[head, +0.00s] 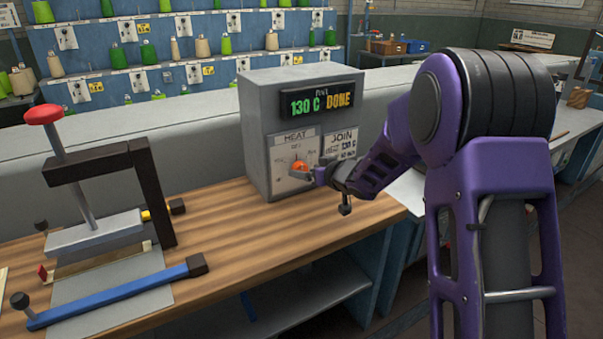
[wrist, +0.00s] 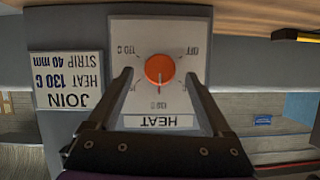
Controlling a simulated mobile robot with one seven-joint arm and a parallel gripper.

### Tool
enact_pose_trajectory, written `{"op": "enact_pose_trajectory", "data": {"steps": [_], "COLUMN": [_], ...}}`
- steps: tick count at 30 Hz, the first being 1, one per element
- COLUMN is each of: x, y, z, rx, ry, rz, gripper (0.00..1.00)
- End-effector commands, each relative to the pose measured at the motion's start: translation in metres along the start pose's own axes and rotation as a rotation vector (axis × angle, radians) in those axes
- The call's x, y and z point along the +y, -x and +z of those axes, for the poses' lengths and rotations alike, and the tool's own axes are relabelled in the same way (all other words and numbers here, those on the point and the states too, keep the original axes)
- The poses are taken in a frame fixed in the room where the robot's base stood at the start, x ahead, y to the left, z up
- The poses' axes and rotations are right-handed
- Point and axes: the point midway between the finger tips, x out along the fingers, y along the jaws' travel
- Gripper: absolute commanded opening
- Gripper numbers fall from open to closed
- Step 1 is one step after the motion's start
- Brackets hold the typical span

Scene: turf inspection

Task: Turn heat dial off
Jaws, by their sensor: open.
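The heat dial (head: 299,166) is an orange knob on the white HEAT plate on the front of a grey control box (head: 258,130). The box's display (head: 316,103) reads 130 C in green and DONE in orange. In the wrist view, which is upside down, the dial (wrist: 160,69) sits between the two dark fingers of my gripper (wrist: 159,74). The fingers are open, one on each side, with gaps to the knob. A small pale mark on the knob seems to face the 130 C label; OFF is at the plate's upper right there. My gripper (head: 312,175) is close to the dial.
A press with a red-knobbed lever (head: 72,160) stands on the left of the wooden bench (head: 215,235), beside a blue-handled bar (head: 115,292). A JOIN card (wrist: 68,81) is beside the dial. The bench in front of the box is clear.

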Motion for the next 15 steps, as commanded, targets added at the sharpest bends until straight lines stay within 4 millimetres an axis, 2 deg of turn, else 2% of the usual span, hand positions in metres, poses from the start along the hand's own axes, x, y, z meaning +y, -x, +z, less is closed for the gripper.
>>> {"op": "enact_pose_trajectory", "data": {"steps": [1,6,15], "x": [-0.001,0.0,0.0], "y": [-0.01,-0.03,-0.038], "z": [0.002,0.001,0.0], "rx": [-0.001,0.0,0.0], "ry": [0.001,0.0,0.0], "rz": [-0.002,0.0,0.001], "gripper": [0.84,0.84,0.84]}}
